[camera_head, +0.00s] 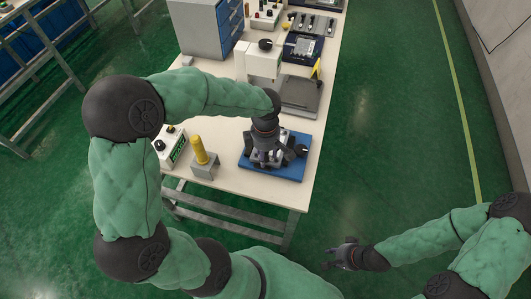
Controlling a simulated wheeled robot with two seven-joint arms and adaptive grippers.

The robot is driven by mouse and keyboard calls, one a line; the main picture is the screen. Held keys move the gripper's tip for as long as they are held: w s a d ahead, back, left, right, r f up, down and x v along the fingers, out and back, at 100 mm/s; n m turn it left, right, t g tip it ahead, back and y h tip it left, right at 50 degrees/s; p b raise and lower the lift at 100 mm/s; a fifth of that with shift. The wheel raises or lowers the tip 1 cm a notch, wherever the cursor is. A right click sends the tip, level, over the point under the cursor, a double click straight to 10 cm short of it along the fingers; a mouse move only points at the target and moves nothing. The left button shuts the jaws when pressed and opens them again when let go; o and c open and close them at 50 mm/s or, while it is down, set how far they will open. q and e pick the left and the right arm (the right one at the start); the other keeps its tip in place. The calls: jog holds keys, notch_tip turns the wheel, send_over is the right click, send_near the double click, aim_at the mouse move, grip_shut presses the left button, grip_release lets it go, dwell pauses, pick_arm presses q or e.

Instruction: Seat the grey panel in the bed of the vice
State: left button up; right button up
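The vice (287,170) stands on a blue base at the near right end of the cream bench. My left gripper (267,157) points down right over the vice and hides most of its bed. I cannot make out the grey panel for certain; it may be hidden under or between the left fingers. Whether those fingers are open or shut is not clear. My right gripper (335,257) is away from the bench, low over the green floor, with its fingers apart and nothing between them.
A yellow post on a grey block (202,170) and a control box (170,146) stand left of the vice. A white press with a grey base (300,97) is behind it. Blue drawers (229,22) and small devices (303,47) fill the far bench. Floor to the right is clear.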

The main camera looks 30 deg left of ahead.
pick_arm(q)
notch_tip(320, 180, up, 12)
dwell(0.8)
dwell(0.4)
